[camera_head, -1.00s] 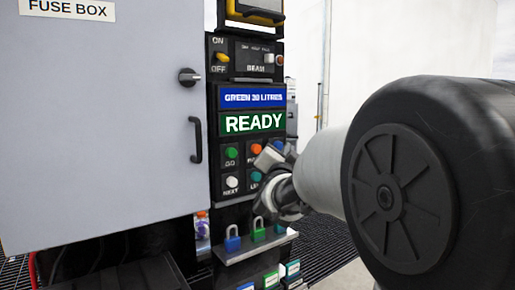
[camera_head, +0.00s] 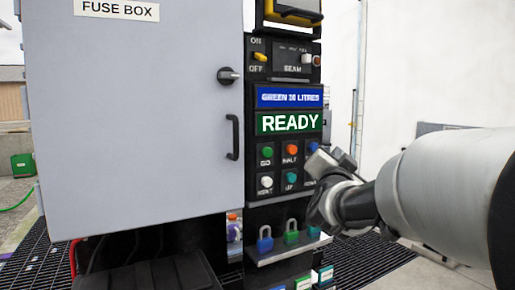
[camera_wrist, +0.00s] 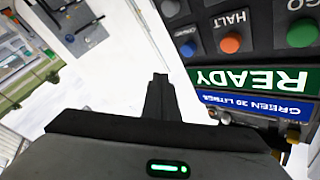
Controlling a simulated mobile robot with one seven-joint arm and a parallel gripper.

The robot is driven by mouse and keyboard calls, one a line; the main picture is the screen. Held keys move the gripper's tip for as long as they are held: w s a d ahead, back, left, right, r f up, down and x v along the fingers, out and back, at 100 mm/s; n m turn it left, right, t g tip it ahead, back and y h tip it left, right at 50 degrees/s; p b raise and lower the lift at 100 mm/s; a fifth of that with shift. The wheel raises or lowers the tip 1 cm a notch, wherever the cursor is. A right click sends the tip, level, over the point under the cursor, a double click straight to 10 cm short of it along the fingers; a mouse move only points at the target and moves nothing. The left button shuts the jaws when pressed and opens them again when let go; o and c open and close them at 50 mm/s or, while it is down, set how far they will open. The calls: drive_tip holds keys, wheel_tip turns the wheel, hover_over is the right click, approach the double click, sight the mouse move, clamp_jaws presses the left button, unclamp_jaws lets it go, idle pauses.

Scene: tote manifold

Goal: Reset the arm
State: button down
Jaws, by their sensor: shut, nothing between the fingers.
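My arm reaches in from the right in the head view, and my gripper (camera_head: 322,165) is at its end, in front of the right side of the button panel (camera_head: 279,183). It hides part of the right-hand buttons. In the wrist view my gripper (camera_wrist: 160,95) points away from the camera with its fingers together and nothing between them. The panel's READY display (camera_head: 289,123) is lit green, and it shows upside down in the wrist view (camera_wrist: 255,80). I cannot tell how far the fingers are from the panel.
A grey fuse box (camera_head: 135,110) fills the left. A shelf with several coloured padlocks (camera_head: 264,240) juts out below the buttons. A beam switch panel (camera_head: 283,58) sits above the display. Dark grating (camera_head: 365,262) covers the floor, and a pale wall stands at right.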

drive_tip(key=s+a+f+n+g+y, duration=0.5)
drive_tip(key=s+a+f+n+y, duration=0.3)
drive_tip(key=s+a+f, duration=0.35)
drive_tip(key=s+f+n+g, duration=0.2)
drive_tip(key=s+f+g, duration=0.3)
drive_tip(key=s, duration=0.5)
drive_tip(key=s+f+n+g, duration=0.2)
drive_tip(key=s+f, duration=0.5)
drive_tip(key=s, duration=0.4)
wheel_tip(320, 180, up, 14)
drive_tip(key=w+p, duration=0.1)
drive_tip(key=p, duration=1.2)
drive_tip(key=shift+a+f, duration=0.2)
drive_tip(key=shift+w, duration=0.1)
